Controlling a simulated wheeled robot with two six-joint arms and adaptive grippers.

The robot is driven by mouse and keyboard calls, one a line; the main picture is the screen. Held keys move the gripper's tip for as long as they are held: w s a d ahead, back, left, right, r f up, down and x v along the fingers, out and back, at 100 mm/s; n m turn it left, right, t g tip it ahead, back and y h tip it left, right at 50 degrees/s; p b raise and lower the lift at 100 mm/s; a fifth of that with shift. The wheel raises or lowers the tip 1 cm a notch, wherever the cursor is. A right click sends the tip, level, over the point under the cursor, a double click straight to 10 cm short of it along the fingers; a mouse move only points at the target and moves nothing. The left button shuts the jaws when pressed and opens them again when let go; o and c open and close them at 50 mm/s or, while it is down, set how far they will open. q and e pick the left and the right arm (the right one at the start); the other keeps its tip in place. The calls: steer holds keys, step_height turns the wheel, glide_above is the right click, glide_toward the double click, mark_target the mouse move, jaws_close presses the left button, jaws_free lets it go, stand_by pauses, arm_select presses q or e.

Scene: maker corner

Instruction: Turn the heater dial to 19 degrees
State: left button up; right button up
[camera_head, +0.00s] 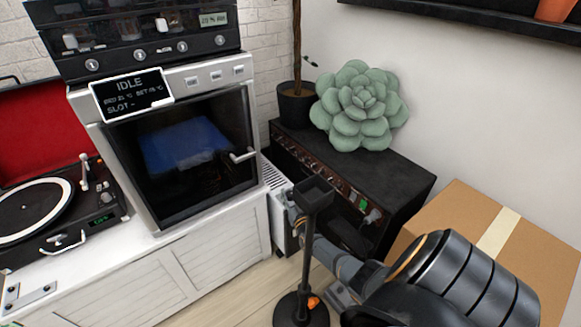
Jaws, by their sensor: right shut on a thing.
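The heater (278,225) is a narrow white unit with a slatted top, standing in the gap between the white cabinet and the black amplifier. My right arm comes in from the lower right. My right gripper (292,208) is at the heater's upper front, shut on the heater dial, which it covers. The dial's marks and setting cannot be read from here. A black stand with a small square tray top (314,193) partly hides the gripper and wrist. My left gripper is not in view.
The black stand's round base (302,312) is on the floor close to my right forearm. The black amplifier (395,178) bears a green succulent cushion (361,106) and a plant pot (295,106). A cardboard box (540,245) stands at right. A 3D printer-like machine (180,150) and turntable (40,210) are left.

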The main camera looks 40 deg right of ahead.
stand_by(0.7)
steer(key=o, duration=1.2)
steer(key=v, duration=1.2)
steer(key=shift+a, duration=0.15)
